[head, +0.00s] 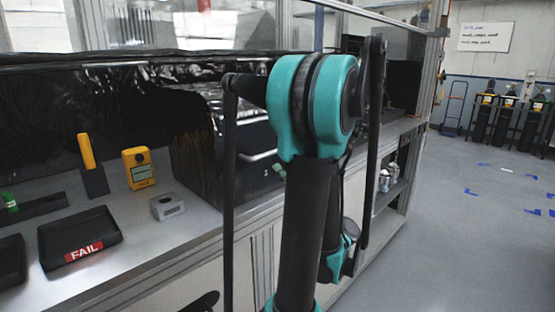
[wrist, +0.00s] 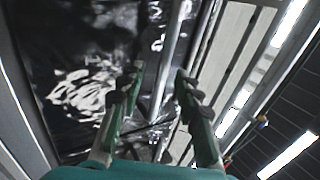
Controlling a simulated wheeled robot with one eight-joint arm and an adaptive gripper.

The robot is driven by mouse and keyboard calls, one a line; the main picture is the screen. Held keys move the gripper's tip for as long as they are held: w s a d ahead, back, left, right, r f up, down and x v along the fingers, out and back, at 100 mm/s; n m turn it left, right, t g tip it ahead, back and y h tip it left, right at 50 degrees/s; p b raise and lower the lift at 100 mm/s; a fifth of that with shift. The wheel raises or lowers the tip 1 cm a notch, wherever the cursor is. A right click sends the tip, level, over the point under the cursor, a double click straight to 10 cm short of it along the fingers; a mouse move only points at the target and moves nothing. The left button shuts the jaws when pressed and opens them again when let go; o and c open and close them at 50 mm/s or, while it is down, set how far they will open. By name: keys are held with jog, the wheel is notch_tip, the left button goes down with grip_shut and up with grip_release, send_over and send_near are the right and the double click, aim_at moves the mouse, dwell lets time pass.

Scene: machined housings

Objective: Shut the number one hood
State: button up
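The hood above the bench has a glossy black sheet (head: 60,105) at its left and a metal frame (head: 92,25). No hood number is readable, and I cannot tell how far the hood is closed. My teal and black arm stands in front and hides part of it. My gripper does not show clearly in the head view. In the wrist view my gripper (wrist: 159,70) is open, its two fingers apart. Shiny black sheeting (wrist: 85,85) lies beyond the left finger. A pale metal bar (wrist: 170,45) passes beyond the gap, and I see no clear contact with it.
On the bench (head: 130,240) are a black FAIL tray (head: 75,232), a small metal housing (head: 167,206), a yellow meter (head: 138,168) and a yellow-handled tool (head: 88,152). Open floor (head: 460,220) lies to the right, with gas cylinders (head: 505,112) against the far wall.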

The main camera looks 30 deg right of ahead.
jog(key=shift+v, duration=1.3)
